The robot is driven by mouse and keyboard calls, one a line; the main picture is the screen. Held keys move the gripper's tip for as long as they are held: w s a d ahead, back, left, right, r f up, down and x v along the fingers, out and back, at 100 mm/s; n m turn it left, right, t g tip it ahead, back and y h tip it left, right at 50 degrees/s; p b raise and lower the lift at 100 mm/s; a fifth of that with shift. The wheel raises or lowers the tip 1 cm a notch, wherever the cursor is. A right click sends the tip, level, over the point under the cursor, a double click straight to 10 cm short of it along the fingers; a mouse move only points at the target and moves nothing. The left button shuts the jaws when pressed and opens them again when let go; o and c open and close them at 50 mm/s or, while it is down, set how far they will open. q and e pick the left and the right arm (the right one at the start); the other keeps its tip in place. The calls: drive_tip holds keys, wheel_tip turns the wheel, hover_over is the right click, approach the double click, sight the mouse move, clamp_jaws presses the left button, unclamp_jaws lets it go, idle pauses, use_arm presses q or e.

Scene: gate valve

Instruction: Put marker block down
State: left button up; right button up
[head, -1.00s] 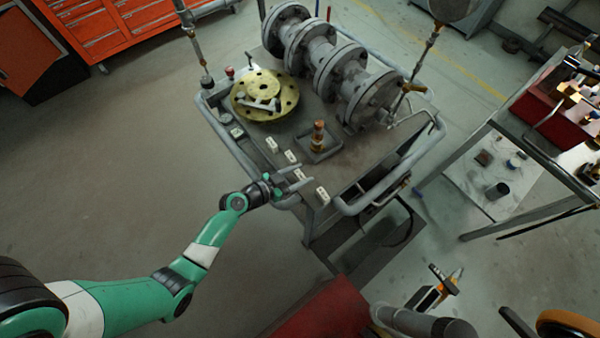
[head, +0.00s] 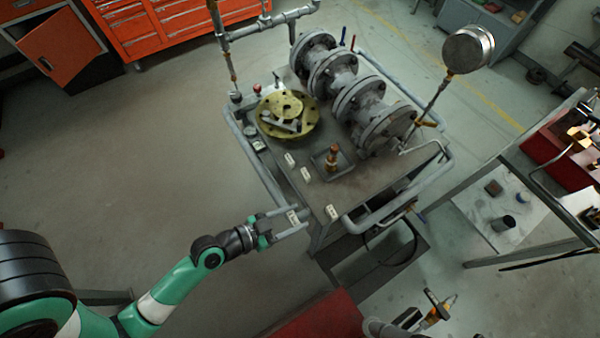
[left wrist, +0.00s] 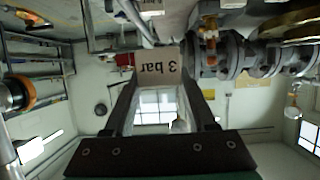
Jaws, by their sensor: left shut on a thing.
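My left gripper (head: 291,221) is shut on a small pale marker block (head: 292,216) near the cart's front left edge. In the left wrist view the held block (left wrist: 158,66) sits between the fingertips and reads "3 bar", upside down. Three similar pale blocks stand on the cart top: one near the yellow flange (head: 290,159), one in the middle (head: 305,174), and one near the front corner (head: 332,212). The held block is apart from them. My right gripper is not in view.
The grey cart (head: 350,190) carries a yellow flange (head: 286,117), a large flanged valve body (head: 345,90) and a square tray (head: 322,163) with a brass part (head: 332,156). A tubular rail (head: 262,172) runs around the cart. Bare tabletop lies between the blocks and the tray.

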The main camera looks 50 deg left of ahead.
use_arm(q)
drive_tip(key=shift+w+d, duration=0.1)
drive_tip(key=shift+d, duration=0.05)
drive_tip(key=w+r+y, duration=0.1)
drive_tip(key=w+r, duration=0.1)
drive_tip(key=w, duration=0.8)
drive_tip(key=s+r+p, duration=0.3)
drive_tip(key=r+p, duration=0.9)
drive_tip(key=p, duration=0.1)
drive_tip(key=s+r+n+p, duration=0.1)
drive_tip(key=s+r+p, duration=0.3)
drive_tip(key=r+p, duration=0.8)
drive_tip(key=shift+p, duration=0.6)
drive_tip(key=shift+s+d+f, duration=0.1)
